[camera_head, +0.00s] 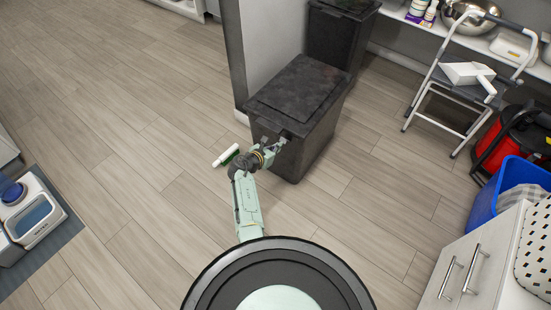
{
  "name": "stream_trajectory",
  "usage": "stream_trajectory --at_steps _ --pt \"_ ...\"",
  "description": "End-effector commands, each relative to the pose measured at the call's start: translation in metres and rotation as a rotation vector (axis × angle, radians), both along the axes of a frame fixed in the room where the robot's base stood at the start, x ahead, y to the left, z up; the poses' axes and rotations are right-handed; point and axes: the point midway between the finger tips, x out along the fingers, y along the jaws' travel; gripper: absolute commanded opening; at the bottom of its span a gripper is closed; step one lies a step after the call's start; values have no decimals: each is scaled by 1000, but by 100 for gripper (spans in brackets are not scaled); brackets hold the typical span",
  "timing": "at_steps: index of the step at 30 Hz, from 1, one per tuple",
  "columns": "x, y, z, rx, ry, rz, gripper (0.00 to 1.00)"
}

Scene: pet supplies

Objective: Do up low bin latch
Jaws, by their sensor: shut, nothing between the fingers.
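The low bin (318,127) is a dark, scuffed box standing on the floor at the upper middle, beside the end of a pale wall. Its dark lid (298,86) lies closed on top. My arm reaches up from the bottom middle to the bin's near face. My gripper (278,145) is shut and empty, at the bin's front just below the lid's front edge. The latch is too small and too covered by my gripper to make out, so I cannot tell how it stands or whether the gripper touches it.
Another dark bin (336,35) stands behind. A folding step stool (470,85), a blue tub (508,185) and a white cabinet (480,262) stand to the right.

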Motion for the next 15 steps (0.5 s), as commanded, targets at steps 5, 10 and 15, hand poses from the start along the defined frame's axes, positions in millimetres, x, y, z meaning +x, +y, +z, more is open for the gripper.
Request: stream_trajectory --at_steps 5,10,15 --pt "12 -3 17 0 1 -2 0" --pt "17 -5 25 20 26 -2 0" --pt "20 -7 26 55 81 -2 0"
